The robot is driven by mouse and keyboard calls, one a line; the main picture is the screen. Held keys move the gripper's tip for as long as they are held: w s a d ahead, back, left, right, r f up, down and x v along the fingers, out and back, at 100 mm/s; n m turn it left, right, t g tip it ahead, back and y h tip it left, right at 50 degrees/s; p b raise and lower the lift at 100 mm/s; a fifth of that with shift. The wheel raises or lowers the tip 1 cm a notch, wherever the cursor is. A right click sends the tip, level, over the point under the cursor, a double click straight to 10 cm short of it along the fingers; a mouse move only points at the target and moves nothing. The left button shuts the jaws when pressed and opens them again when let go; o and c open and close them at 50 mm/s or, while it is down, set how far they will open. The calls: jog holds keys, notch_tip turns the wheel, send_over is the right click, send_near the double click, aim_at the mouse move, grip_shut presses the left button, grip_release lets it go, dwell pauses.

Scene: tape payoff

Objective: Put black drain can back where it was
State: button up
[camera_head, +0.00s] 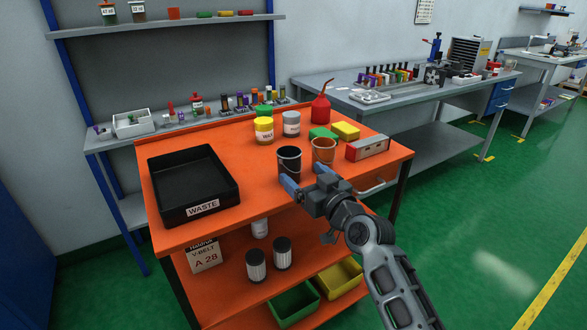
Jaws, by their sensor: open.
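The black drain can (289,160) stands upright on the orange cart top (258,190), near its front edge and right of the black waste tray. My gripper (304,176) is open, with blue fingertips on the near side of the can. One fingertip overlaps the can's lower edge in the picture; the other is in front of the lower part of the copper-coloured can (323,151). I cannot tell whether either finger touches a can. Nothing shows between the fingers.
The black waste tray (225,194) fills the cart's left side. Behind the cans are a yellow tin (264,131), a grey tin (291,124) and a red oil can (321,108). A red-and-grey box (368,148) lies to the right. Bare cart top lies between tray and black can.

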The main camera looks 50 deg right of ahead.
jog(key=s+a+f+n+g+y, duration=0.1)
jog(key=s+a+f, duration=0.3)
jog(key=s+a, duration=0.45)
jog(key=s+a+f+g+y, duration=0.1)
jog(key=s+a+f, duration=0.35)
jog(key=s, duration=0.65)
jog(key=s+a+r+y, duration=0.1)
jog(key=s+a+r, duration=0.1)
jog(key=s, duration=0.4)
jog(key=s+a+r+n+y, duration=0.1)
jog(key=s+a+r, duration=0.1)
jog(key=s+a, duration=0.3)
jog(key=s+a+r+n+y, duration=0.1)
jog(key=s+a+r, duration=0.1)
jog(key=s, duration=0.5)
jog(key=shift+s+a+r+g, duration=0.3)
jog(key=shift+a, duration=0.45)
